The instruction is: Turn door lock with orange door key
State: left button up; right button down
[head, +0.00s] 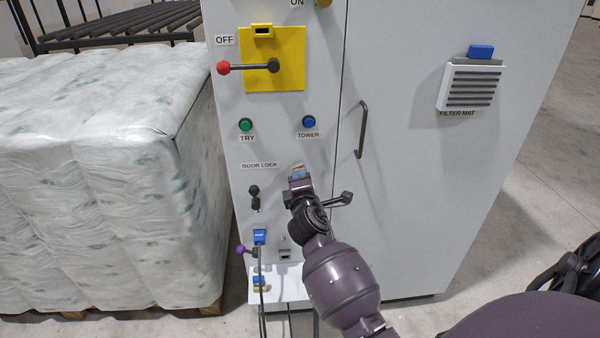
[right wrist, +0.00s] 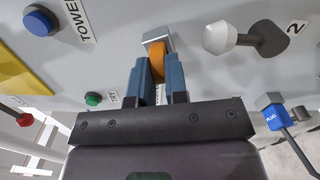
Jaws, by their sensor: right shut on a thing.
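My right gripper (head: 298,176) reaches the grey cabinet front, just right of the DOOR LOCK label (head: 259,165). In the right wrist view its blue fingers (right wrist: 156,80) are shut on the orange door key (right wrist: 157,62). A grey metal block (right wrist: 158,40) sits at the far end of the key, against the panel; it looks like the door lock. I cannot tell how deep the key sits in it. In the head view the gripper mostly hides the key and lock, with a little orange (head: 298,169) showing. My left gripper is not in view.
A handle (right wrist: 245,39) projects close beside the gripper. The green TRY button (head: 246,125) and blue TOWER button (head: 309,122) are above. A red-knobbed lever (head: 240,67) crosses a yellow plate (head: 290,45). A door handle (head: 362,130) and a blue plug (head: 260,236) are nearby.

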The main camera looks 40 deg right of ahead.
jog(key=m, duration=0.3)
jog(key=shift+f+b, duration=0.1)
jog(key=shift+b, duration=0.2)
jog(key=c, duration=1.1)
grip_release()
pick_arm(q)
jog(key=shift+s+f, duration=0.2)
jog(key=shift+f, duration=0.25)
pick_arm(e)
jog(key=shift+o, duration=0.2)
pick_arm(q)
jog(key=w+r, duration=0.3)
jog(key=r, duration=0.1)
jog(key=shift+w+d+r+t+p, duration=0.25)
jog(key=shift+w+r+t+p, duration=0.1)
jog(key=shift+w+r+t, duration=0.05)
pick_arm(e)
jog(key=v, duration=0.7)
jog(key=shift+s+a, duration=0.15)
jog(key=shift+s, duration=0.05)
